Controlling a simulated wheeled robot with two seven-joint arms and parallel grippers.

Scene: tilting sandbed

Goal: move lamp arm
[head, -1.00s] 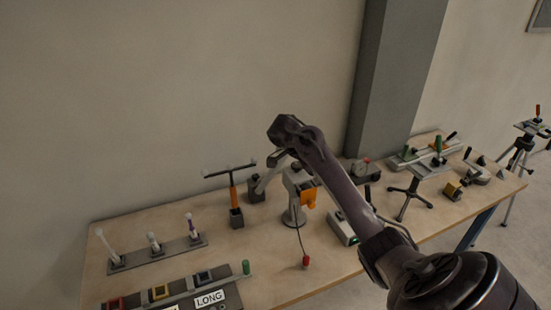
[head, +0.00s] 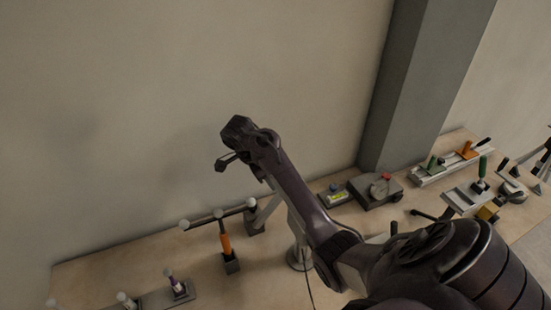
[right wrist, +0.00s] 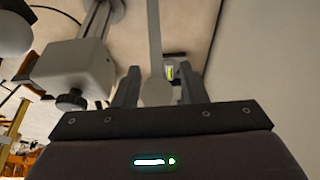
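A pale grey bar with a rounded end, which I take for the lamp arm (right wrist: 155,45), runs between the fingers of my right gripper (right wrist: 158,75) in the right wrist view. The fingers are apart, one on each side of the bar, with small gaps visible. My right fingertips cannot be made out there. My left gripper is not in view.
A grey box-shaped head with a dark knob (right wrist: 75,65) is close beside the fingers. A T-bar with an orange grip (head: 225,243) stands left of the slanted bar. A small yellow-labelled box (head: 335,196) and a gauge block (head: 375,191) lie right. The wall (head: 150,110) is close behind.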

